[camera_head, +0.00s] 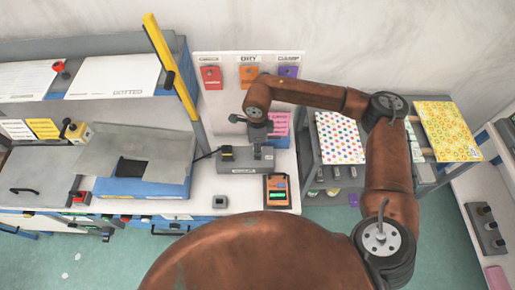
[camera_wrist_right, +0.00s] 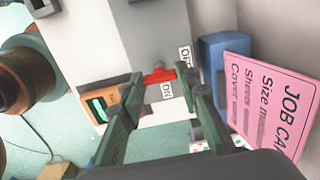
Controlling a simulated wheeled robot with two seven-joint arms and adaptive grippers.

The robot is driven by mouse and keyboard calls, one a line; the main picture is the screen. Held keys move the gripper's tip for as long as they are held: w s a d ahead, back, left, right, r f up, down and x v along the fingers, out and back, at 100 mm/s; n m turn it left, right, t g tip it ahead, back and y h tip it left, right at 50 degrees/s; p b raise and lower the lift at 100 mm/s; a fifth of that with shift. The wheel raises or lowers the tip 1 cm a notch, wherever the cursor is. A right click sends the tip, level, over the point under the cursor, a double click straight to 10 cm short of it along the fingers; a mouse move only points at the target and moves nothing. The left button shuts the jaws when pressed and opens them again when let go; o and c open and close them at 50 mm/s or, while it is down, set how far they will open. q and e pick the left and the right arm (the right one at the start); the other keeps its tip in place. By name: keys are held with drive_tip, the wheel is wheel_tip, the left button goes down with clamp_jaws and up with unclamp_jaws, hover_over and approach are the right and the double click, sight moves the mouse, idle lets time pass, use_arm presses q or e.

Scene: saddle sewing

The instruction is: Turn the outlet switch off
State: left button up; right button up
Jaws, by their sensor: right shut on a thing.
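The outlet (camera_head: 238,165) is a grey box on the white worktop in the head view. In the right wrist view its grey face (camera_wrist_right: 150,35) carries a red switch (camera_wrist_right: 160,76), with an ON label (camera_wrist_right: 167,91) on one side and an OFF label (camera_wrist_right: 186,57) on the other. I cannot tell which position the switch is in. My left gripper is not in view.
An orange device with a green screen (camera_head: 277,191) lies near the worktop's front edge. A pink job card (camera_wrist_right: 268,105) stands beside the outlet. Red, orange and purple tags hang on the back board (camera_head: 225,62). A yellow post (camera_head: 170,65) rises at left.

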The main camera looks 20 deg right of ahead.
drive_tip(key=o, duration=1.2)
drive_tip(key=shift+c, duration=0.2)
wheel_tip(320, 180, up, 12)
drive_tip(key=shift+a, duration=0.15)
